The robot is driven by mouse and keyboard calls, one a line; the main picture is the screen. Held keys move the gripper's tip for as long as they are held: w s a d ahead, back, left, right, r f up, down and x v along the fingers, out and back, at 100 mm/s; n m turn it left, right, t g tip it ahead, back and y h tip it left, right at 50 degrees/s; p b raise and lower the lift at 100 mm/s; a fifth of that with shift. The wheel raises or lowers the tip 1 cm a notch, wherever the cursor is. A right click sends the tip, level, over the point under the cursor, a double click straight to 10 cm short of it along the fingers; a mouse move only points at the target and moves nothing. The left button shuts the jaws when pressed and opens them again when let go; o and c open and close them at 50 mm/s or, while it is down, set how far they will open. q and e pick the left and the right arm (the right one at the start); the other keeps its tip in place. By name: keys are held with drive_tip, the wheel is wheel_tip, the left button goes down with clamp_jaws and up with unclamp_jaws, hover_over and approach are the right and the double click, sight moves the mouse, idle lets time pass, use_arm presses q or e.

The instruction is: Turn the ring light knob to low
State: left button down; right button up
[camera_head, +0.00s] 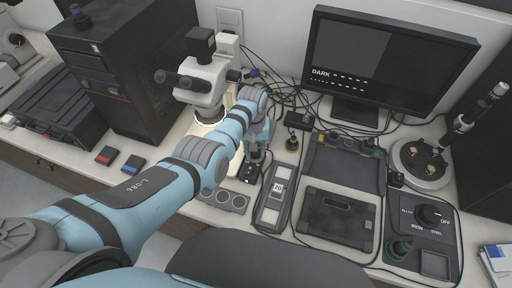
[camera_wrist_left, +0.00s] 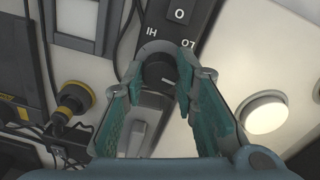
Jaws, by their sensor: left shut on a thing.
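The ring light knob (camera_wrist_left: 159,71) is a dark round knob on a dark control box, seen in the wrist view. The box face (camera_wrist_left: 205,22) carries the marks 0, HI and LO beyond the knob. A pale line shows on the knob's near side; I cannot tell which mark it points to. My left gripper (camera_wrist_left: 163,84) has its teal-padded fingers on both sides of the knob, shut on it. In the head view my left gripper (camera_head: 258,148) reaches down over the small black control box (camera_head: 246,179), hiding the knob. My right gripper is not in view.
The microscope (camera_head: 203,80) stands behind my left arm. A monitor (camera_head: 385,60) reading DARK stands at the back right. A black tray (camera_head: 338,218), a panel with a knob marked OFF (camera_head: 428,214) and a numbered box (camera_head: 274,195) lie to the right. Cables run behind.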

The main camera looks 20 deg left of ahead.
use_arm(q)
drive_tip(key=n, duration=0.3)
drive_tip(key=shift+n, duration=2.3)
drive_tip(key=c, duration=1.3)
unclamp_jaws()
drive_tip(key=shift+r, duration=0.1)
wheel_tip(320, 180, up, 12)
drive_tip(key=shift+s+a+f, duration=0.1)
drive_tip(key=shift+s, duration=0.05)
